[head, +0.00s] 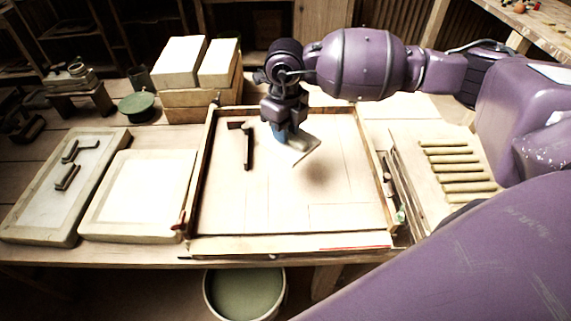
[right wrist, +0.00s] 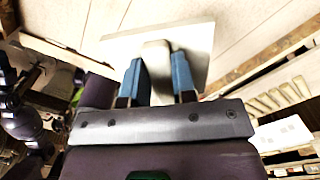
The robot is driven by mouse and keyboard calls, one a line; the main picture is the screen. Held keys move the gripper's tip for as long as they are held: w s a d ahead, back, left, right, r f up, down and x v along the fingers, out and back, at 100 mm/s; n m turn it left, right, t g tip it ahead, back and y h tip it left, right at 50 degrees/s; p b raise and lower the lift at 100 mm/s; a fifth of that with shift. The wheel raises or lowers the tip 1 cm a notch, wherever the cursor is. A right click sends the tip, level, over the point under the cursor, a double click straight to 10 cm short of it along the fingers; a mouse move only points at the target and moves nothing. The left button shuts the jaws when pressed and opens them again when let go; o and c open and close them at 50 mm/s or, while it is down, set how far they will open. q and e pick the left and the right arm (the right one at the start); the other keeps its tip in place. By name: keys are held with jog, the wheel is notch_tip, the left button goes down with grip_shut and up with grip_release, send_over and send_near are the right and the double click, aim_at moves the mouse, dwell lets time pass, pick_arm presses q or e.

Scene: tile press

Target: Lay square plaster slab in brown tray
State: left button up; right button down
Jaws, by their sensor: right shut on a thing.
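The square plaster slab (head: 304,150) is pale and thin, tilted in the head view, and hangs over the inside of the brown tray. In the right wrist view the slab (right wrist: 205,42) has a light raised grip (right wrist: 157,70) in its middle. My right gripper (head: 286,134) has its blue fingers (right wrist: 161,76) shut on that grip. A soft shadow lies below the slab, so it appears to be held above the tray floor. The brown tray (head: 290,242) is a wide, shallow wooden frame in the middle of the table. My left gripper is not in view.
A dark L-shaped tool (head: 248,150) lies inside the tray at the left. Two pale framed slabs (head: 137,195) lie left of the tray. White blocks (head: 178,62) are stacked behind it. A ribbed rack (head: 458,168) is at the right. The tray's front and right floor look clear.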

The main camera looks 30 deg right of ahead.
send_over(285, 174)
notch_tip(285, 174, down, 6)
jog(key=shift+f, duration=0.95)
jog(key=shift+f+b, duration=0.35)
jog(key=shift+f, duration=1.5)
jog(key=shift+f, duration=0.1)
jog(key=c, duration=0.9)
grip_release()
